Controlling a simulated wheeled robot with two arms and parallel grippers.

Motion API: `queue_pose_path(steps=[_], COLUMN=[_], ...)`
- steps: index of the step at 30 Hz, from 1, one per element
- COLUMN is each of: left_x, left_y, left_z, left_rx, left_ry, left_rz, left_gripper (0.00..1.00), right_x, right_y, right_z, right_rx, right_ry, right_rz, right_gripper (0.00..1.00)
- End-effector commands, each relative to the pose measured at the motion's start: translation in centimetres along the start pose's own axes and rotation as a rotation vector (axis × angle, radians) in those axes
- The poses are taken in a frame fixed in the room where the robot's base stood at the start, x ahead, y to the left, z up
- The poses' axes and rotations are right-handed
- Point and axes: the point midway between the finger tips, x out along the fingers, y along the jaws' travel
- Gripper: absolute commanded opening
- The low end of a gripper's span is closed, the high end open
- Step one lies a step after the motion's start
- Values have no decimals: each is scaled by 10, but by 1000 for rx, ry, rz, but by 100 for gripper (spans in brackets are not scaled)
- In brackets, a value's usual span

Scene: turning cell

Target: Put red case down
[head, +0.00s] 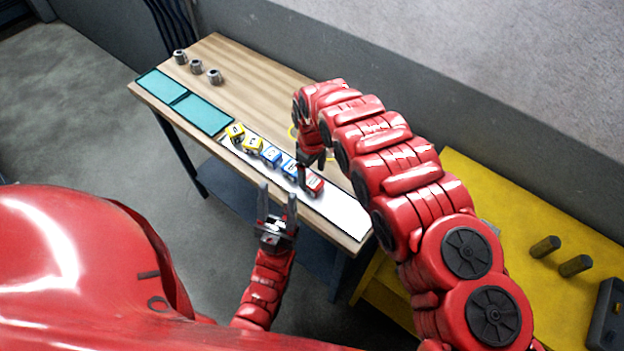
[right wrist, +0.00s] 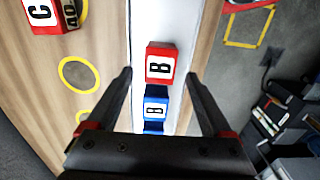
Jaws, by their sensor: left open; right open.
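A red case (head: 314,184) stands at the right end of a row on the white strip (head: 345,212). In the right wrist view this red case (right wrist: 162,63) shows a black B on a white label. My right gripper (right wrist: 159,76) is open, with its fingers on either side of that case and apart from it. In the head view the right arm partly hides this gripper. Another red case (right wrist: 42,14), marked C, lies on the wood, cut by the picture edge. My left gripper (head: 277,206) is open and empty in front of the table's near edge.
Blue cases (head: 271,155) and yellow cases (head: 236,131) continue the row leftward. Teal mats (head: 203,114) and several grey metal parts (head: 196,67) occupy the table's left end. A yellow ring (right wrist: 79,73) marks the wood. A yellow bench (head: 500,215) stands right.

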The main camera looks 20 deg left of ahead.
Motion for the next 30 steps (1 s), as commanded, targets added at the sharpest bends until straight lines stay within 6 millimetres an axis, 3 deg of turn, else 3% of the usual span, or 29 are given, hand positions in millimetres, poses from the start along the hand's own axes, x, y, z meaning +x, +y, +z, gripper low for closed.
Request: queue_pose_path(steps=[9, 15, 30], left_x=[-22, -12, -12], left_y=[1, 1, 1], left_z=[4, 2, 2], left_rx=[0, 0, 0], left_ry=[0, 0, 0], left_rz=[0, 0, 0], left_gripper=[50, 50, 50], right_x=[-46, -74, -77], right_y=[1, 1, 0], right_z=[0, 1, 1], right_rx=[3, 1, 1], right_ry=[1, -1, -1], right_rz=[4, 1, 0], right_gripper=[85, 85, 85])
